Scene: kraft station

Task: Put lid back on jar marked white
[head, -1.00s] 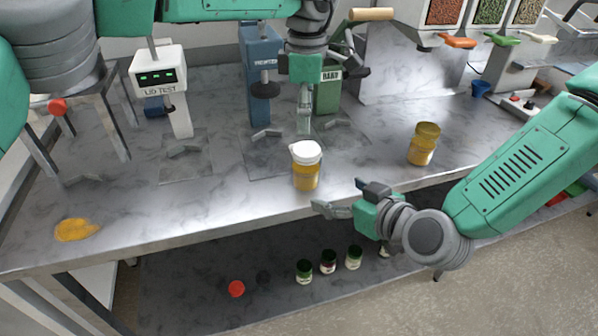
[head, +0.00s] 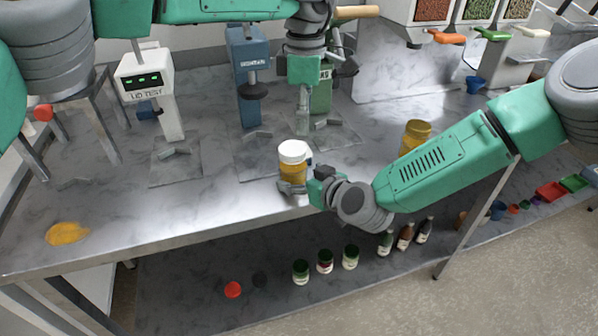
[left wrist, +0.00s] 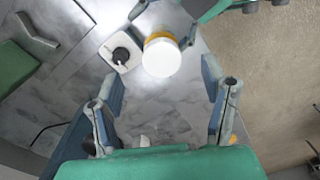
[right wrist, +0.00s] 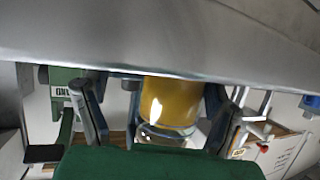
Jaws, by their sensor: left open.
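A jar with yellow-orange contents (head: 292,173) stands upright near the table's front edge, with a white lid (head: 293,150) on its top. I cannot tell how firmly the lid is seated. My right gripper (head: 299,180) is open at the jar, with its fingers on either side; the right wrist view shows the jar (right wrist: 170,103) between them, with a gap at the left finger. My left gripper (head: 303,122) is open and empty, pointing down behind the jar. The left wrist view shows the white lid (left wrist: 161,57) ahead of its fingers.
A second yellow jar (head: 415,132) stands to the right, partly hidden by my right arm. The lid-test stand (head: 148,90), blue press (head: 248,75) and green press (head: 321,90) stand behind. A yellow spill (head: 66,233) lies at left. Small jars (head: 325,262) sit on the lower shelf.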

